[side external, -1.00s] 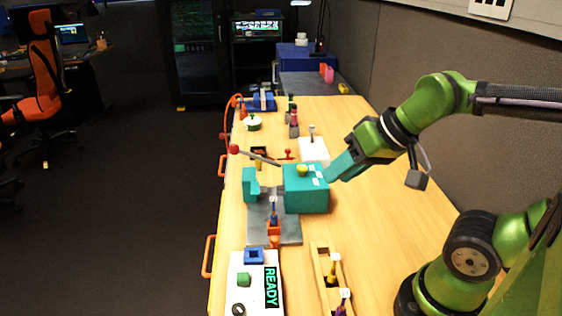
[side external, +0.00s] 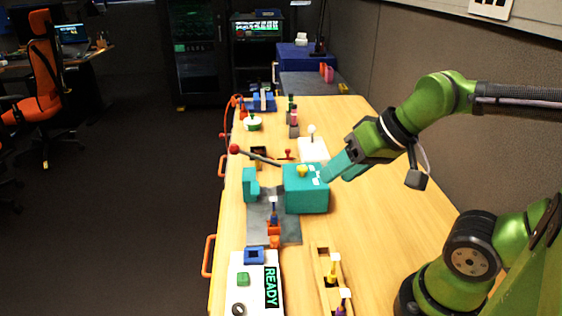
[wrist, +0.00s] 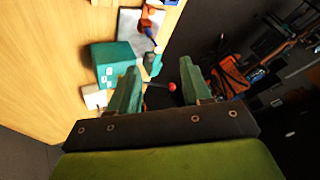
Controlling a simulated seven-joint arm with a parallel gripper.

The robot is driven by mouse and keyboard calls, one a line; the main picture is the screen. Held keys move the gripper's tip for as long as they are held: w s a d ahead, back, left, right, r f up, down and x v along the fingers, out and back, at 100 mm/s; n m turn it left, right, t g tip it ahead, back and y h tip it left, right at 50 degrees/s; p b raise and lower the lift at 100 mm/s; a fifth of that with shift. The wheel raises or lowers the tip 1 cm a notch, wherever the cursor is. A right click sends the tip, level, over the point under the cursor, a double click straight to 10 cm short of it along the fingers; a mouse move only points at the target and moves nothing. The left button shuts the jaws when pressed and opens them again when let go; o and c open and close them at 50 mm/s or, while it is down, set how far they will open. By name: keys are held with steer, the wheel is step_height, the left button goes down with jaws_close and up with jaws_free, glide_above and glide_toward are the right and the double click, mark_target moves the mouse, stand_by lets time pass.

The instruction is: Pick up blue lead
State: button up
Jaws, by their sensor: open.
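A small blue piece (side external: 274,212), likely the blue lead, stands upright in an orange holder (side external: 274,229) on the grey plate, left of the teal box. It also shows in the wrist view (wrist: 150,34), beside the orange holder (wrist: 148,18). My gripper (side external: 335,173) has teal fingers and is above the right edge of the teal box, right of and apart from the blue piece. In the wrist view my gripper (wrist: 158,70) is open, with nothing held between its fingers.
The teal box (side external: 306,194) with a yellow knob stands by my fingers. A red-balled lever (side external: 234,149) reaches across behind it. A wooden rack (side external: 319,262) holds yellow- and purple-tipped leads. A white panel (side external: 240,271) shows READY. The table's right side is clear.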

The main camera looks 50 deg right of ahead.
steer(key=g+h, duration=0.2)
steer(key=g, duration=0.5)
glide_above(274, 215)
step_height(274, 215, down, 4)
steer(key=w+r, duration=0.1)
steer(key=shift+m, duration=0.4)
step_height(274, 215, down, 11)
steer(key=shift+f, duration=0.1)
steer(key=shift+s+d+f, duration=0.1)
steer(key=shift+s+f, duration=0.1)
steer(key=shift+f, duration=1.15)
steer(key=shift+s+d+f, duration=0.1)
steer(key=shift+s+f, duration=0.05)
steer(key=shift+f, duration=1.2)
jaws_close()
